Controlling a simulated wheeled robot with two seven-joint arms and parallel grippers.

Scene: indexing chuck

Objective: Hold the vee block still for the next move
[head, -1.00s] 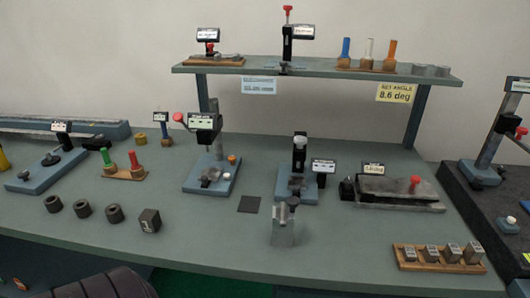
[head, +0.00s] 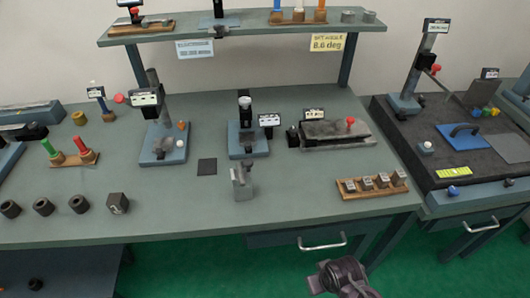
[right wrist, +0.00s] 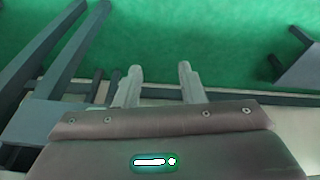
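A small grey metal block with a dark knob on top, which looks like the vee block (head: 242,184), stands upright near the front middle of the bench in the head view. No gripper touches it. My right gripper (right wrist: 160,84) shows in the right wrist view with its two fingers apart and nothing between them, over green floor. A dark part of my arm shows at the bottom of the head view, in front of the bench edge. My left gripper is not in view.
A wooden rack of several metal blocks (head: 373,184) lies right of the block. A dark square pad (head: 207,167) and a marked dark cube (head: 118,203) lie left. Gauge stands (head: 247,140) are behind. A black granite plate (head: 470,170) is at the right.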

